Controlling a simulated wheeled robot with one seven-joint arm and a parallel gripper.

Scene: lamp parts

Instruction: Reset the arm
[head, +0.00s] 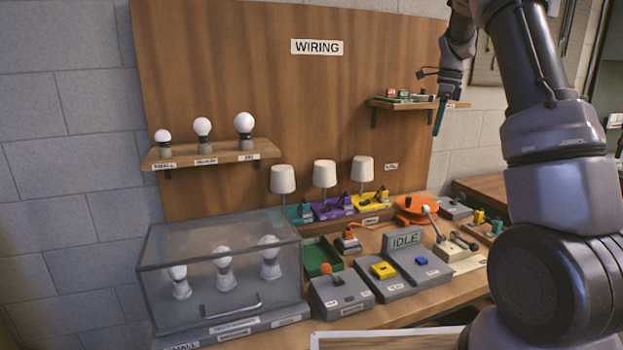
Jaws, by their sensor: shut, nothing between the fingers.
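My gripper (439,118) hangs at the end of my arm in the upper right of the head view, in front of the right wall shelf. Its fingers point down and are closed together, with nothing visible between them. My arm is raised and bent, and its large links fill the right side of the view. The gripper is well above the workbench (425,299). Whether it touches the shelf edge cannot be told.
A left shelf (210,155) bears three bulbs. The right shelf (385,104) holds small parts. On the bench stand a clear case (160,255) with bulbs inside, three lamps (324,174), grey control boxes (340,293) and an orange round part (415,207). A wooden board stands behind.

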